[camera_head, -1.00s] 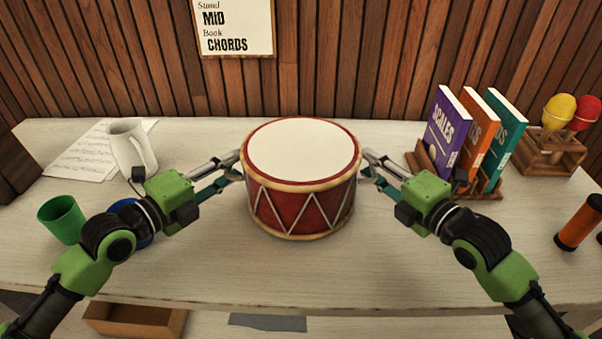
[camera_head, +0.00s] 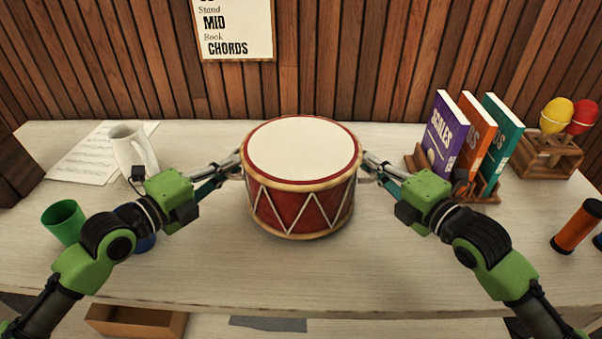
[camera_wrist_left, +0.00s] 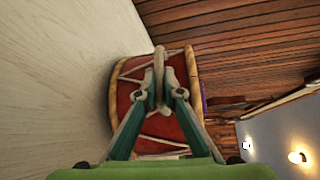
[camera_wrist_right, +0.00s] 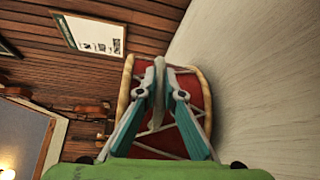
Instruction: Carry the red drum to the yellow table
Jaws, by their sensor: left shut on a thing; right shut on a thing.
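The red drum (camera_head: 303,207), with a white top, cream rims and a zigzag cord, is upright at the middle of the pale wooden table (camera_head: 330,280). I cannot tell whether its base touches the tabletop. My left gripper (camera_head: 238,168) is shut on a light handle (camera_wrist_left: 159,75) on the drum's left side. My right gripper (camera_head: 366,168) is shut on the matching handle (camera_wrist_right: 158,80) on its right side. The drum's red side also shows in the left wrist view (camera_wrist_left: 180,128) and the right wrist view (camera_wrist_right: 190,88). No yellow table shows.
A white mug (camera_head: 130,150), sheet music (camera_head: 85,160) and a green cup (camera_head: 64,220) are on the left. A blue item is partly hidden behind my left arm. Books (camera_head: 447,133) in a rack, maracas (camera_head: 556,115) in a holder and an orange cylinder (camera_head: 577,228) are on the right. A wooden wall (camera_head: 340,50) stands behind.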

